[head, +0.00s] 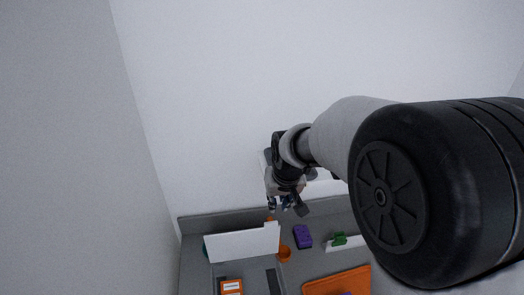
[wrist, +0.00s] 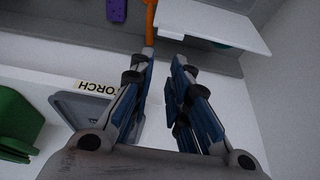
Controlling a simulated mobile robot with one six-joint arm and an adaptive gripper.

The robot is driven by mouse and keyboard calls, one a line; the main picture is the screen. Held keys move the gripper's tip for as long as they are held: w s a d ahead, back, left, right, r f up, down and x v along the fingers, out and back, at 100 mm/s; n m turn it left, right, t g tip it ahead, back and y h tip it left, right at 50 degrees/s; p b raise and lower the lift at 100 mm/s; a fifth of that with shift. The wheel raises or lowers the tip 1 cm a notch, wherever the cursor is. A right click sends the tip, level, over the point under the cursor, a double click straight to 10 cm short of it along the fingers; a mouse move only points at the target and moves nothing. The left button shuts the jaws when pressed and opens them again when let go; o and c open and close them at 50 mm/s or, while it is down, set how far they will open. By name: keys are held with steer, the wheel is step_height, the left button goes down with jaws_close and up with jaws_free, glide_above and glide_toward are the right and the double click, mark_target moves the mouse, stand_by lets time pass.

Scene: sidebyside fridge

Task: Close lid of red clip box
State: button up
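My gripper (head: 286,203) hangs above the counter, in front of the back wall. In the wrist view its two fingers (wrist: 165,65) stand apart with nothing between them, so it is open. I cannot single out a red clip box with certainty. A raised white panel (head: 243,243), perhaps an open lid, stands left of and below my gripper in the head view; a white panel (wrist: 212,18) also shows at the top of the wrist view. An orange box with a white label (head: 231,287) lies just below the panel, partly cut off by the frame edge.
A purple block (head: 303,237), a green object (head: 339,239), an orange round item (head: 284,253) and an orange tray (head: 335,283) are on the grey counter.

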steer(key=shift+w+a+f, duration=0.4)
steer(key=shift+w+a, duration=0.2)
steer(key=shift+a, duration=0.15)
steer(key=shift+c, duration=1.4)
steer(key=x, duration=1)
jaws_close()
steer(key=shift+f, duration=0.1)
